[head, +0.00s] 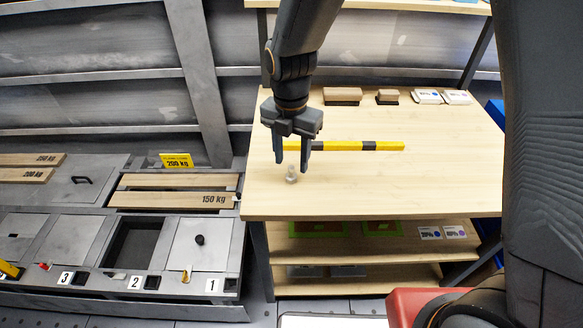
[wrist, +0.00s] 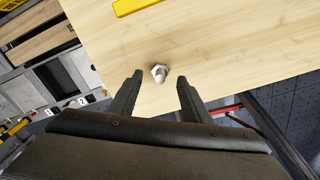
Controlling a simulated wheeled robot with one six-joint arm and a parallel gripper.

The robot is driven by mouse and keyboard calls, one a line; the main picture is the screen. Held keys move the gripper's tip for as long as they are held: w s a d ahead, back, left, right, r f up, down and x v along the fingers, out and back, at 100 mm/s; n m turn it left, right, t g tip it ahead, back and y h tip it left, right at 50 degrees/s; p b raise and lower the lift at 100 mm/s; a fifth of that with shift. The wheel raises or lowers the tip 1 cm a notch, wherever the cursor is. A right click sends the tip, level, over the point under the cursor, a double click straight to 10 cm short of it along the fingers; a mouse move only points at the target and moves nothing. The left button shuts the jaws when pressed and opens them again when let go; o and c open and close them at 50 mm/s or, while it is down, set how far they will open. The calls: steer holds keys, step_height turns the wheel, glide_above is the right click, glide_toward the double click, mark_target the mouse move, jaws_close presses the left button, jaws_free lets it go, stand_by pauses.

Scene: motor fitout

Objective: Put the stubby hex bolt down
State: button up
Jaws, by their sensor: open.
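The stubby hex bolt (head: 292,175) is a small silvery piece on the light wooden tabletop (head: 440,175), near its front left part. In the wrist view the bolt (wrist: 159,73) shows its hex head and lies just beyond the space between the fingertips. My gripper (head: 292,166) is open above the tabletop, with its two dark fingers apart. In the wrist view the fingers (wrist: 160,80) stand on either side of the bolt and do not touch it. Whether the bolt stands upright or is tilted is hard to tell.
A yellow and black striped bar (head: 345,146) lies behind the gripper. Brushes (head: 342,96) and small boxes (head: 428,96) line the back of the table. A grey cabinet with numbered compartments (head: 135,245) stands to the left. The right part of the tabletop is clear.

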mark_target(291, 166)
step_height(291, 166, up, 8)
steer(key=b, duration=0.1)
steer(key=s+d+f+m, duration=0.1)
steer(key=s+d+m, duration=0.4)
steer(key=d+m, duration=0.6)
steer(key=s+d+f+m, duration=0.2)
steer(key=s+d+m, duration=0.3)
steer(key=d+m, duration=0.6)
steer(key=shift+d+f+m+t, duration=0.2)
steer(key=shift+f+m+t, duration=0.1)
steer(key=shift+m, duration=4.3)
